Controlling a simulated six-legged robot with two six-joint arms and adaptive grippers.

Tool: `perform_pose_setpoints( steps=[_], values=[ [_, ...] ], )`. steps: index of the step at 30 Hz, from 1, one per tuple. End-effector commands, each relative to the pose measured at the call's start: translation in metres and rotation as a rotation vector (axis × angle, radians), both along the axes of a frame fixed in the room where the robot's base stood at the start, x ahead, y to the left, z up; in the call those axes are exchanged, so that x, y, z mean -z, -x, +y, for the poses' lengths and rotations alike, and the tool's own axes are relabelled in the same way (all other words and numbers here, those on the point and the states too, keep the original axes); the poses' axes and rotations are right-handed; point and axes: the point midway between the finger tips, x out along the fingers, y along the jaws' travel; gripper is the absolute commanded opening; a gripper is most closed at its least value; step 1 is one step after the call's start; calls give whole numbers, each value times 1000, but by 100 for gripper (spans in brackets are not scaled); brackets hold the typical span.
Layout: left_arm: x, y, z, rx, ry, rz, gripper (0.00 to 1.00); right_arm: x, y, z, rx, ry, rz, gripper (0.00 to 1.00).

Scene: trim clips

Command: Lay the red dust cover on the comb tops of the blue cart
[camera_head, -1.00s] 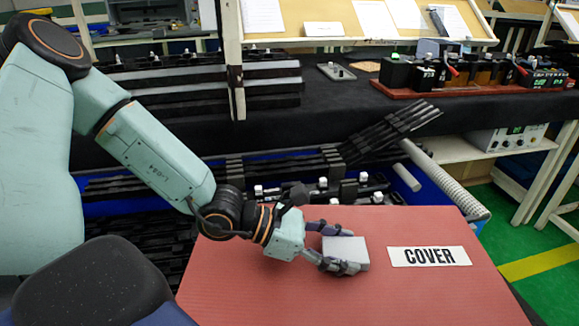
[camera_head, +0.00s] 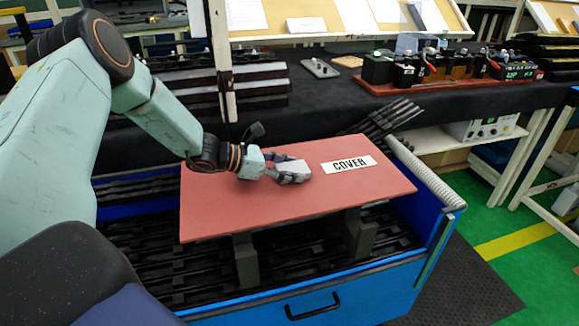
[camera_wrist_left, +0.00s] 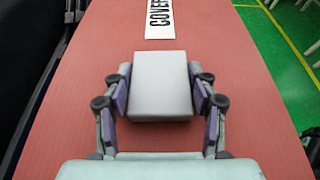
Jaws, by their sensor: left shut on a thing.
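The red dust cover (camera_head: 250,205) is a flat panel with a white COVER label (camera_head: 348,164) and a grey block handle (camera_head: 291,168) on top. My left gripper (camera_head: 290,172) is shut on the handle, its fingers on both sides of the block (camera_wrist_left: 162,87) in the left wrist view. The cover is over the blue cart (camera_head: 330,295), roughly level, with grey supports (camera_head: 246,262) showing under its front edge. I cannot tell whether it touches them. Black combs (camera_head: 190,275) fill the cart below; those under the cover are hidden. My right gripper is not in view.
A black-topped bench (camera_head: 300,105) runs behind the cart, holding a red tray (camera_head: 420,85) of batteries and black stacked bars (camera_head: 250,85). A grey ribbed tube (camera_head: 425,172) lies along the cart's right end.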

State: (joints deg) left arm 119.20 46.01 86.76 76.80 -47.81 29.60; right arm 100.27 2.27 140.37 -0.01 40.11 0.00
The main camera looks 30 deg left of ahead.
Motion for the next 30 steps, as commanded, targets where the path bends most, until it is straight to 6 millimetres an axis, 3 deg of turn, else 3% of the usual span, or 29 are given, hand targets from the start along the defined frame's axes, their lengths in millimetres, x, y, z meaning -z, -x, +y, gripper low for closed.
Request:
perform_pose_setpoints(
  steps=[18, 30],
  values=[
    [58, 3, 1, 0, 1, -1, 14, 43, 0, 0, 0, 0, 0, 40],
    [63, 3, 1, -1, 0, -2, 14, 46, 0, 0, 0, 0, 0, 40]
  ],
)
